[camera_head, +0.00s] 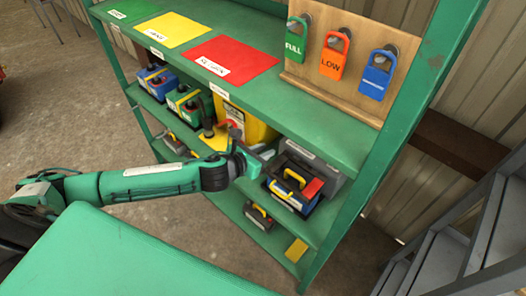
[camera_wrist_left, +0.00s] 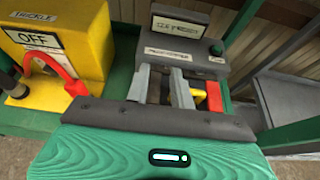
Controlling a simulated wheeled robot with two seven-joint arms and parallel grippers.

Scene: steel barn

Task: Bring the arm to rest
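My left arm comes in from the left in the head view, stretched out toward the green shelf rack (camera_head: 345,150). Its gripper (camera_head: 262,166) is at the front of the middle shelf, between the yellow box (camera_head: 258,128) and a blue battery (camera_head: 292,192) with a yellow handle and a red patch. In the left wrist view, the two grey fingers (camera_wrist_left: 161,88) stand apart with a gap between them, and I see nothing clamped there. Part of the yellow handle shows behind the right finger. My right gripper is not in view.
A grey box (camera_head: 318,163) stands behind the blue battery. Green, yellow and red mats (camera_head: 232,56) lie on the top shelf. Coloured tags (camera_head: 335,55) hang on a wooden board. Grey metal steps (camera_head: 440,255) stand at right. Open floor (camera_head: 60,120) lies at left.

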